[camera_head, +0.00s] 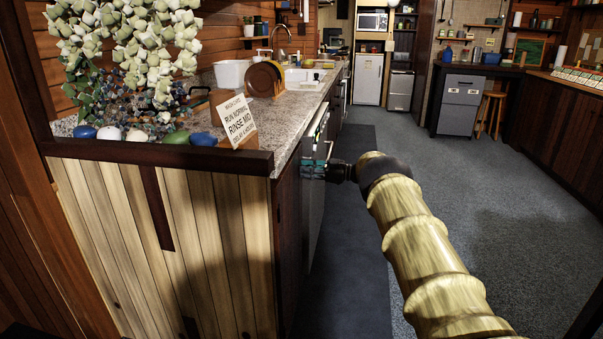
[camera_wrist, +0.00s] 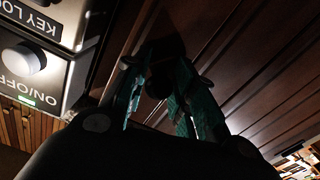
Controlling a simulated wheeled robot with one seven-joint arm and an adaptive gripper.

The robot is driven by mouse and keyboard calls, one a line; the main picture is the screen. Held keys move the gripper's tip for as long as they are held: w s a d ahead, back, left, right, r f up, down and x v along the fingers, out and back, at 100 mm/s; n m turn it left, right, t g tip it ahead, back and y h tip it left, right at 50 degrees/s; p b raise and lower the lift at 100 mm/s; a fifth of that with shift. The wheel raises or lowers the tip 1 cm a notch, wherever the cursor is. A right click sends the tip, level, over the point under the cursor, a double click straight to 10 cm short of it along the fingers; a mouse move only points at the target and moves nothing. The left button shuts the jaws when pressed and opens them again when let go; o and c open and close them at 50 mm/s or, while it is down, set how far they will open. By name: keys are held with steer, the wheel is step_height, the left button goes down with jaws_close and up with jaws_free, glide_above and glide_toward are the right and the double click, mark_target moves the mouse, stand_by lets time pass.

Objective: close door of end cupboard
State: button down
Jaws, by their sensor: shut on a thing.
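The end cupboard's dark brown wooden door (camera_head: 287,215) is under the near end of the counter, seen at a steep angle. I cannot tell from this angle how far it stands from its frame. In the wrist view its dark panelled face (camera_wrist: 245,60) fills the right side. My gripper (camera_head: 318,168) is at the door's upper far part, beside an appliance. In the wrist view my gripper (camera_wrist: 160,95) has its teal fingers on either side of a dark round knob (camera_wrist: 158,82), shut on it. The fingers partly hide the knob.
A pale-fronted appliance (camera_head: 317,150) adjoins the cupboard; its control panel (camera_wrist: 35,60) is close to my gripper. The granite counter (camera_head: 262,112) holds a sign (camera_head: 238,120), a plate rack and a sink. The grey floor (camera_head: 440,180) to the right is open.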

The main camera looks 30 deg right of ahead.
steer(key=c, duration=1.6)
jaws_free()
steer(key=shift+s+d, duration=0.1)
steer(key=o, duration=0.5)
steer(key=shift+s+d, duration=0.2)
steer(key=shift+d, duration=0.15)
steer(key=shift+c, duration=0.2)
steer(key=v, duration=1.2)
